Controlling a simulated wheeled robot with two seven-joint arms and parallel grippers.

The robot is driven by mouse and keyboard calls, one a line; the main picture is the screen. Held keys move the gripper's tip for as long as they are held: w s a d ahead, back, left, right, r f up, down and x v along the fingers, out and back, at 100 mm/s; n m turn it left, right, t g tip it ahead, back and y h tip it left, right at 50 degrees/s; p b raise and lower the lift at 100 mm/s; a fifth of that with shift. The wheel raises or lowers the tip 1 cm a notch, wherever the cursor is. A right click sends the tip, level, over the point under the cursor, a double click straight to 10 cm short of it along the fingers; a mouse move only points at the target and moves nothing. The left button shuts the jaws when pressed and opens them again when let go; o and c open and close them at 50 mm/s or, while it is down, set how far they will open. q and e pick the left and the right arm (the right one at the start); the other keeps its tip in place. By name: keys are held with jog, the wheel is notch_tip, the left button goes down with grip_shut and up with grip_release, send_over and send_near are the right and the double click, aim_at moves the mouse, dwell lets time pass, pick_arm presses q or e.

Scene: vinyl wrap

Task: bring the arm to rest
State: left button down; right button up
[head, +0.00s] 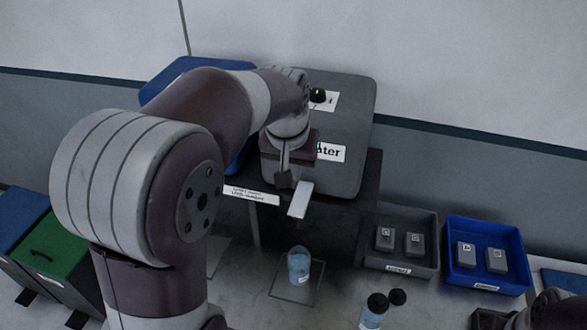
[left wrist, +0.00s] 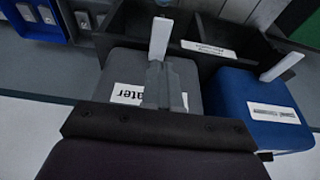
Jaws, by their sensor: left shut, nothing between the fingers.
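My left arm comes in from the left and reaches over a dark rack. My left gripper (head: 299,201) points down in front of the grey bin (head: 345,115), whose label ends in "ter". It is shut with nothing held.
A blue bin (left wrist: 262,100) stands beside the grey one. A green-lidded box (head: 52,243) is at the left.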

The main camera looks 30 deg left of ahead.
pick_arm(q)
jog(key=shift+w, duration=0.1)
jog(key=s+d+f+m+b, duration=0.1)
jog(key=s+d+f+b, duration=0.1)
jog(key=f, duration=0.6)
jog(key=s+d+f+m+g+b, duration=0.1)
jog(key=s+f+b, duration=0.3)
jog(key=f, duration=0.4)
jog(key=s+d+f+g+b, duration=0.1)
jog(key=s+d+f+b, duration=0.3)
jog(key=f, duration=0.4)
jog(key=shift+s+m+h, duration=0.4)
jog(key=shift+s, duration=0.2)
jog(key=shift+d+f, duration=0.1)
